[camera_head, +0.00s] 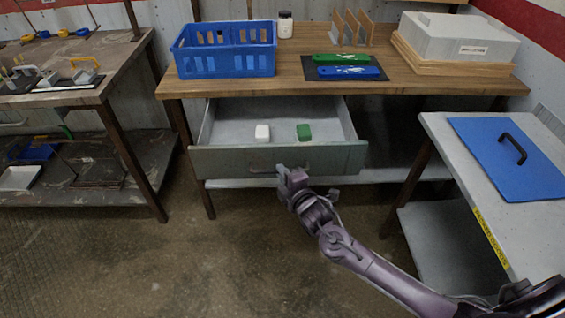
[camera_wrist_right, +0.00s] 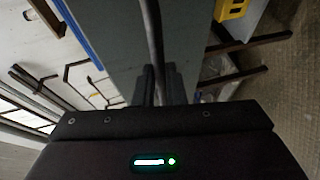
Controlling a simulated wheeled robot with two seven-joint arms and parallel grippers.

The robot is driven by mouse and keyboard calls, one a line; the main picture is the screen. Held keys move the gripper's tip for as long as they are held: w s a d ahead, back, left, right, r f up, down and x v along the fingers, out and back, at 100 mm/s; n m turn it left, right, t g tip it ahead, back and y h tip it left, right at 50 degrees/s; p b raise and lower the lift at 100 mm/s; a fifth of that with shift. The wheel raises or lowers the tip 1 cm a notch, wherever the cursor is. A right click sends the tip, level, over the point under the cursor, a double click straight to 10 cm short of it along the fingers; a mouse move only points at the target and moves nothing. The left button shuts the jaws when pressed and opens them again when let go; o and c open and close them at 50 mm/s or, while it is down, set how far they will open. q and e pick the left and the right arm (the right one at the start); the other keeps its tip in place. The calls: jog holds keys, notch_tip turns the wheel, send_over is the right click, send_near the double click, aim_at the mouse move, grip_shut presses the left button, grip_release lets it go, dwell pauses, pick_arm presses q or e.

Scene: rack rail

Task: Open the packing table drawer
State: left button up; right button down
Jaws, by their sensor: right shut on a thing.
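The packing table drawer (camera_head: 222,160) is pulled out under the wooden packing table (camera_head: 290,82), in the head view. My right gripper (camera_head: 281,170) is at the drawer's front, shut on the drawer handle (camera_head: 260,170). In the right wrist view the handle (camera_wrist_right: 152,45) runs as a dark bar down between the fingers (camera_wrist_right: 160,85). The fingertips are partly hidden by the wrist in the head view. My left gripper is not in view.
On the tabletop stand a blue crate (camera_head: 224,67), a white jar (camera_head: 285,25), green and blue tools on a dark mat and a grey box (camera_head: 458,40). A side table (camera_head: 466,190) with a blue mat is at right. Floor before the drawer is clear apart from my arm.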

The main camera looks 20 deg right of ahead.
jog(key=shift+s+a, duration=0.15)
jog(key=shift+s, duration=0.45)
jog(key=c, duration=1.5)
grip_release()
jog(key=a+v, duration=0.1)
jog(key=v, duration=0.6)
jog(key=shift+s+d, duration=0.4)
jog(key=shift+d, duration=0.1)
